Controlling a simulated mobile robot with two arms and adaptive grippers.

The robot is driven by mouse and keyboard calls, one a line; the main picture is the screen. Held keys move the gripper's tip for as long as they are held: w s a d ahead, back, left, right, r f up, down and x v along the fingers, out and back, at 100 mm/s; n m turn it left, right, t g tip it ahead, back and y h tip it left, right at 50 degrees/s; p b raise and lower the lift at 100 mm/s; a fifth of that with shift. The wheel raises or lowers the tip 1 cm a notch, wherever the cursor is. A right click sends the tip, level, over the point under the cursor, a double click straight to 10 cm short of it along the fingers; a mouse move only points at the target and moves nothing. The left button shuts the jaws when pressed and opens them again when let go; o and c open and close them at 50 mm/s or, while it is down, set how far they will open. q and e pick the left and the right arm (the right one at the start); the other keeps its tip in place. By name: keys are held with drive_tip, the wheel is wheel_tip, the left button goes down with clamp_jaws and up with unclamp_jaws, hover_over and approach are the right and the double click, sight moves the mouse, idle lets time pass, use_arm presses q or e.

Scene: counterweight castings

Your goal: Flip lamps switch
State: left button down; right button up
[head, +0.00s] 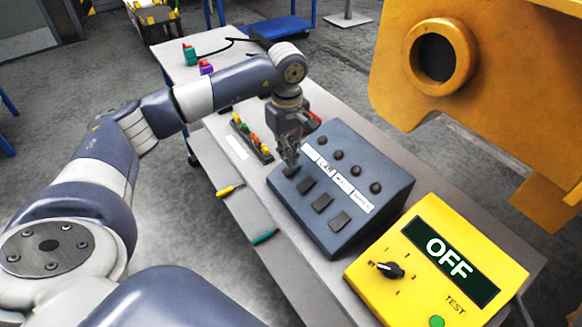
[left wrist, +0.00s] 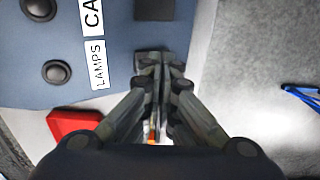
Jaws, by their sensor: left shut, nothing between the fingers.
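The blue-grey switch box (head: 345,195) stands on the bench with a row of dark rocker switches, white labels and dark round domes. In the left wrist view, the LAMPS label (left wrist: 98,65) lies beside a dark rocker switch (left wrist: 146,57) at the end of the row. The dome in line with it (left wrist: 57,72) is dark. My left gripper (head: 291,168) points down at this end switch, fingers shut and empty. In the left wrist view its fingertips (left wrist: 161,60) overlap the switch, partly hiding it; contact and switch position cannot be told. My right gripper is out of view.
A yellow tester (head: 400,250) reading OFF stands at the box's right. A rack of coloured parts (head: 252,138) lies left of it. A yellow-handled tool (head: 227,191) and a green-handled one (head: 264,237) lie nearby. A large orange casting (head: 390,70) hangs over the far right.

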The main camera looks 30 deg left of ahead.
sight(288, 171)
use_arm(q)
drive_tip(key=shift+f+b, duration=0.7)
drive_tip(key=shift+f, duration=0.15)
idle(0.7)
drive_tip(key=shift+s+f+b, duration=0.1)
drive_tip(key=shift+f+b, duration=0.65)
drive_tip(key=shift+f, duration=0.15)
idle(0.5)
drive_tip(key=shift+r+p, duration=0.55)
drive_tip(key=shift+r, duration=0.2)
drive_tip(key=shift+r+p, duration=1.5)
drive_tip(key=shift+r, duration=1.3)
drive_tip(key=shift+f, duration=0.1)
